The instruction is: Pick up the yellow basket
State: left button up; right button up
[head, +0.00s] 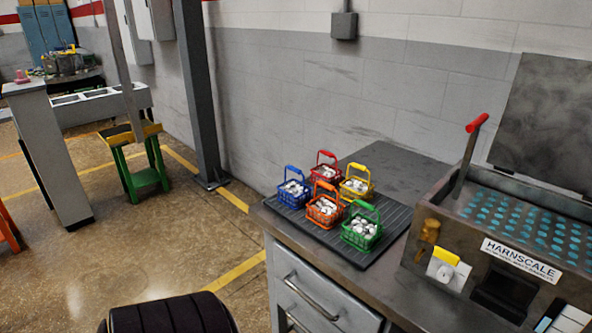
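The yellow basket (356,188) stands upright on a dark ribbed mat (374,256) on the workbench, at the back right of a group of small baskets. Its yellow handle arches up over whitish pieces inside it. The green basket (361,231) stands in front of it, and its handle rises close to the yellow basket's lower edge. The orange basket (324,208) is to its front left and the red basket (323,174) to its left. Neither of my grippers is in view.
A blue basket (293,192) stands at the mat's left. A machine labelled Harnscale (520,260) with a red-tipped lever (470,150) fills the bench's right side. A wall is behind the bench. Open floor (180,240) lies to the left, with a green stool (145,178) farther back.

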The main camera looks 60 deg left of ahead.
aim_at(353, 190)
jog(key=u, duration=1.5)
jog(key=z, duration=2.05)
jog(key=u, duration=2.05)
jog(key=j+z, duration=0.1)
jog(key=z, duration=0.5)
jog(key=i+j+z, duration=0.15)
jog(key=j+z, duration=0.35)
jog(key=j, duration=0.4)
jog(key=j+z, duration=0.5)
jog(key=j, duration=0.4)
